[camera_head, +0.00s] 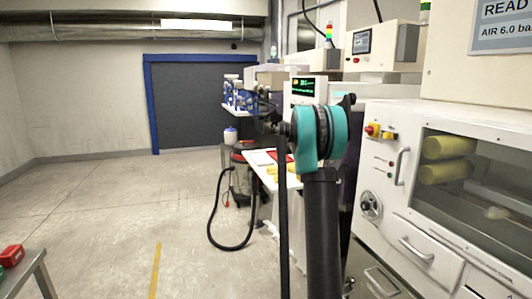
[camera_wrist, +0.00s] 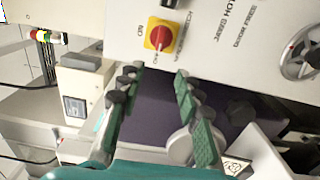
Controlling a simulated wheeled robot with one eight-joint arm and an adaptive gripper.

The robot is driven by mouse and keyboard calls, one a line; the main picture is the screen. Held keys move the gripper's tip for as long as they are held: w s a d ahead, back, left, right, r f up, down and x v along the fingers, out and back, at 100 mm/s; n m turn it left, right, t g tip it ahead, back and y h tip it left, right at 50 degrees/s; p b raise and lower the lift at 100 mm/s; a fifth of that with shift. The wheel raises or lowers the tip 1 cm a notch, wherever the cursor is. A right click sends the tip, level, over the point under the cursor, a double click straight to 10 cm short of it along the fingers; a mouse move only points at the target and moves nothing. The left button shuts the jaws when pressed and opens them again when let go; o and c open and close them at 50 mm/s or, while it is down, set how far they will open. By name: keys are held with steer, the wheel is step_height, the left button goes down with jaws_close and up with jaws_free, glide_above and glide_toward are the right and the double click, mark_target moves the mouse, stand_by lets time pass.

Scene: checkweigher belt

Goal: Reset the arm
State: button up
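My arm rises in front of the head camera, with a black upright link and a teal joint (camera_head: 320,132) at its top. In the head view I cannot clearly make out my gripper, as the arm covers much of that area. In the wrist view my gripper (camera_wrist: 156,76) shows its two teal and dark fingers spread apart, with nothing held between them. Beyond the fingertips is a white machine panel with a red and yellow rotary switch (camera_wrist: 160,34). The wrist picture is tilted.
A white machine (camera_head: 405,220) with a window, handles and drawers stands close on the right of my arm. A white table (camera_head: 262,172) is behind the arm. A black hose (camera_head: 211,215) loops on the floor. Open floor lies to the left; a red box (camera_head: 11,255) sits at lower left.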

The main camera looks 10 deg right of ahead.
steer(key=s+a+f+t+y, duration=0.1)
steer(key=s+a+f+y, duration=0.8)
steer(key=s+a+f, duration=0.9)
steer(key=s+a+f+m+t+y, duration=0.1)
steer(key=s+a+f+y, duration=0.8)
steer(key=s+a+f, duration=1)
steer(key=s+f, duration=0.2)
steer(key=s, duration=0.2)
steer(key=shift+t, duration=0.3)
steer(key=shift+s, duration=0.1)
